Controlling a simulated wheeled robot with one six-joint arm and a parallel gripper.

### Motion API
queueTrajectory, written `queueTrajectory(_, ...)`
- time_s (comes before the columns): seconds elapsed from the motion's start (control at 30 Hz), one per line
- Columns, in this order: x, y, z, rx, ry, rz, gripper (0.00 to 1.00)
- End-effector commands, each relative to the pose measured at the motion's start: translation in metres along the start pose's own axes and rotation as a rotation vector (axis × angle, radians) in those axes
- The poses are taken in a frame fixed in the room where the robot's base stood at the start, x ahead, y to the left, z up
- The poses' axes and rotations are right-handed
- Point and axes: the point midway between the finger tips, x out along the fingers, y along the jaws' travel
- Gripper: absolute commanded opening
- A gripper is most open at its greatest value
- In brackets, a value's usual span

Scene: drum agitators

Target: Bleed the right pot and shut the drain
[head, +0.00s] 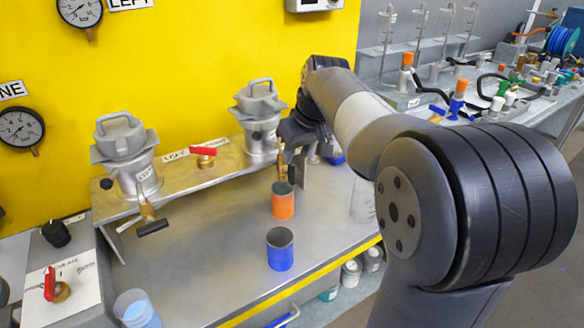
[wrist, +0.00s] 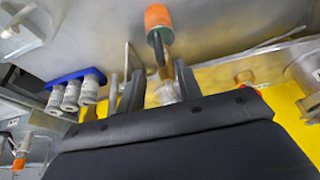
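The right pot (head: 259,118) is a grey lidded vessel on the metal shelf. Its brass drain tap (head: 283,166) hangs below the shelf front; in the wrist view brass and a dark handle (wrist: 164,74) show between my fingers. My gripper (head: 298,153) is at this tap, partly hidden by my arm. In the wrist view my gripper's fingers (wrist: 155,92) stand apart on either side of the tap, with a gap at the left finger. An orange cup (head: 283,205) stands below the tap; its open mouth shows in the wrist view (wrist: 160,35). Any flow cannot be made out.
The left pot (head: 125,155) has its own tap with a black handle (head: 152,228). A red valve handle (head: 204,151) sits on the shelf between the pots. A blue cup (head: 280,250) stands in front of the orange one. A blue rack of bottles (wrist: 75,78) is beside my gripper.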

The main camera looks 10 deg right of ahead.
Motion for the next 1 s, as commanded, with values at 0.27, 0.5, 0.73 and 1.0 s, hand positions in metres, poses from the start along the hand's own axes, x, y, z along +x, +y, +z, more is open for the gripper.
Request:
queueTrajectory(0.27,0.051,0.000,0.001,0.001,-0.003,-0.001,0.34)
queueTrajectory(0.5,0.067,0.000,0.001,0.001,0.000,0.000,0.34)
queueTrajectory(0.73,0.068,0.000,0.001,0.001,0.000,0.001,0.34)
queueTrajectory(1.0,0.067,0.000,0.001,0.001,0.000,0.001,0.14)
